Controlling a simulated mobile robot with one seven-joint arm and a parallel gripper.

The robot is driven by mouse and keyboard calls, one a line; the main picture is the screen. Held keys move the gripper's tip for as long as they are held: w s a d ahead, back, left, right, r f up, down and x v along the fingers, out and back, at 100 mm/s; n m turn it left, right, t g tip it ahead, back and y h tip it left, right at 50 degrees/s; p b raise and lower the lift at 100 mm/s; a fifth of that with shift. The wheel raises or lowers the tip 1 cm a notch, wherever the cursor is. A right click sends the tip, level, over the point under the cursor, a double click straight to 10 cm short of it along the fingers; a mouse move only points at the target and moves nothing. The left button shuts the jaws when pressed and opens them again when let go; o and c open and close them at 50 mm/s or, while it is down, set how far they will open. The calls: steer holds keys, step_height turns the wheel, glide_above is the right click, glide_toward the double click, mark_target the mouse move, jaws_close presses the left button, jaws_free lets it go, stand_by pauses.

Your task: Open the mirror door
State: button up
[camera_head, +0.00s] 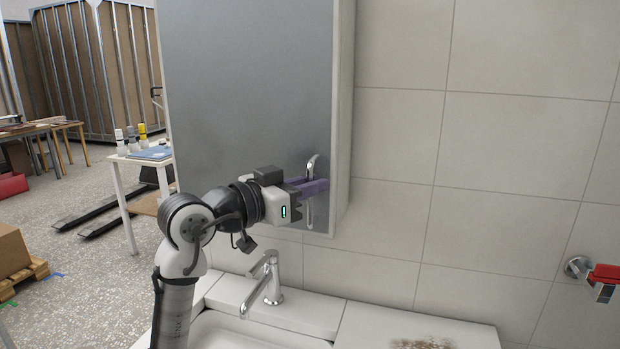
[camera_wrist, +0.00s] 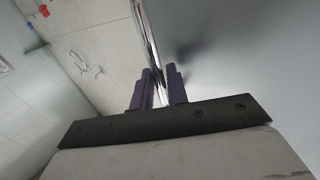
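The mirror door (camera_head: 250,90) is the large grey reflective front of a wall cabinet, and no gap shows along its right edge. It fills the right of the wrist view (camera_wrist: 240,60). A slim upright chrome handle (camera_head: 312,163) is near its lower right corner; the handle also runs down between the fingers in the wrist view (camera_wrist: 149,40). My gripper (camera_head: 313,187) has purple fingers and comes to the handle from the left. In the wrist view my gripper (camera_wrist: 160,80) has one finger close on each side of the handle, seemingly shut on it. The fingers hide the handle's middle.
A chrome faucet (camera_head: 268,278) and white sink (camera_head: 235,330) are below the cabinet. A tiled wall (camera_head: 480,140) is to the right, with a red-and-chrome fitting (camera_head: 604,280). A white table (camera_head: 126,163) with bottles stands behind at left.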

steer(key=shift+d, duration=0.15)
steer(key=shift+c, duration=0.5)
jaws_close()
steer(key=shift+s, duration=0.1)
